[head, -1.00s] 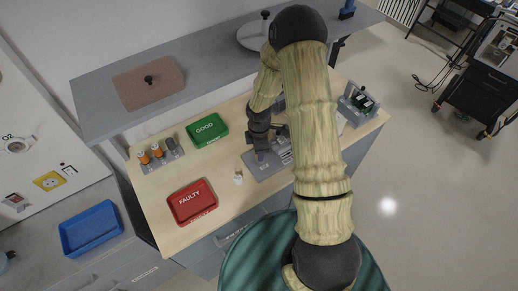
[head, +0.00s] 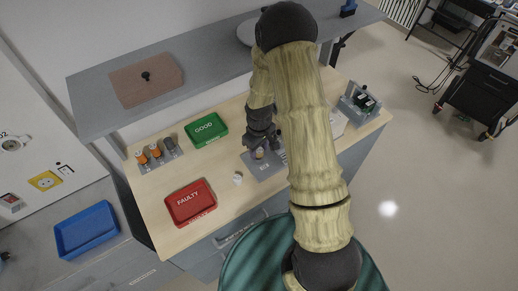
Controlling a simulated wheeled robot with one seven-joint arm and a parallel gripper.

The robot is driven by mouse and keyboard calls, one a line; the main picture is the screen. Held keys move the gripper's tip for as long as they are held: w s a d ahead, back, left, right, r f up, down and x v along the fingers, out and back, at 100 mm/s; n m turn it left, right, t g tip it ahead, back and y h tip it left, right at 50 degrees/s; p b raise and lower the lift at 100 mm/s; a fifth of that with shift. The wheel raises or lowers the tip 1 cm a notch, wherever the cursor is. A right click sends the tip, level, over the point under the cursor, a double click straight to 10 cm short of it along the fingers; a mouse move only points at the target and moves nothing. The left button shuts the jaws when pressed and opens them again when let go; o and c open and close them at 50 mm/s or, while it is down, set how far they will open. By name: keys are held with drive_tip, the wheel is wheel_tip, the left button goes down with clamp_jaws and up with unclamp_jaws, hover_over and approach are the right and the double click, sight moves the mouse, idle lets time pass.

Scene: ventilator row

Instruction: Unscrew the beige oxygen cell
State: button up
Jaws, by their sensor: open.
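A small beige cell (head: 259,154), which looks like the oxygen cell, stands on a grey plate (head: 262,170) on the wooden workbench. My gripper (head: 264,146) points down just above and behind the cell, with its jaws open. It is too small to tell whether the fingers touch the cell. My forearm hides the right part of the plate.
A green GOOD tray (head: 207,131) and a red FAULTY tray (head: 190,204) lie left of the plate. A small white item (head: 238,179) is between. A rack (head: 160,154) holds orange and grey cells. A raised shelf (head: 200,75) runs behind.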

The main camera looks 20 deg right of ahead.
drive_tip(key=m, duration=0.5)
drive_tip(key=shift+m, duration=0.4)
drive_tip(key=c, duration=0.8)
drive_tip(key=n, duration=0.6)
drive_tip(key=n+p, duration=0.1)
drive_tip(key=n, duration=0.2)
drive_tip(key=shift+r+n, duration=0.1)
drive_tip(key=shift+n, duration=1.4)
